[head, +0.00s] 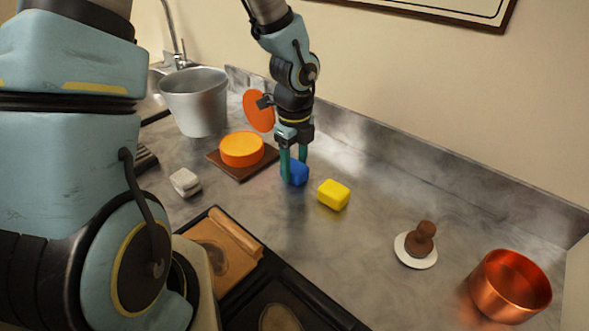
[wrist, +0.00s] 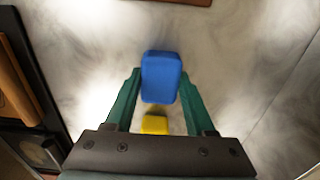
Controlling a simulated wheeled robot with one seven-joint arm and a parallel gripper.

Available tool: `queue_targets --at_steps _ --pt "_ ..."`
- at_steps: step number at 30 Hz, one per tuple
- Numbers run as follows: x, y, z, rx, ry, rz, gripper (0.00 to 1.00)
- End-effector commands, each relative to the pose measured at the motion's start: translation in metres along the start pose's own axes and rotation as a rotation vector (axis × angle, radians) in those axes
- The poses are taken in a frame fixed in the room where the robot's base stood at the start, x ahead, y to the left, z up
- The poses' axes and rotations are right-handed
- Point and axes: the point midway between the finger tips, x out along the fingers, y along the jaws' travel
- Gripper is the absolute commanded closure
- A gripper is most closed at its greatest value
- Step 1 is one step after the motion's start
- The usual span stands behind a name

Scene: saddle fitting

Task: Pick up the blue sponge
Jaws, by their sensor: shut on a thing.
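The blue sponge (head: 298,173) is between the green fingers of my gripper (head: 294,172) in the head view, at or just above the grey counter. In the wrist view the blue sponge (wrist: 161,77) sits between the two fingertips of my gripper (wrist: 160,85), which is shut on it. One finger hides part of the sponge in the head view. I cannot tell whether the sponge touches the counter.
A yellow sponge (head: 333,194) lies close by on the right. An orange round block (head: 241,149) on a brown board (head: 225,166), a white block (head: 185,182) and a metal bucket (head: 195,103) stand left.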

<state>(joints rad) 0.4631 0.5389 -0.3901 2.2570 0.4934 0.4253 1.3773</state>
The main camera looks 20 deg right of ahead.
Motion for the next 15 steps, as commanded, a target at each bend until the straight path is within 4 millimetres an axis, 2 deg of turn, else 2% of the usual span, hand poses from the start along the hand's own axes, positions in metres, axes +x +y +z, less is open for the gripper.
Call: queue_targets --at_steps 5,15 --pt "-0.012 -0.001 0.001 -0.001 -0.001 -0.003 0.99" --pt "-0.077 -0.001 0.002 -0.004 -0.003 -0.005 0.99"
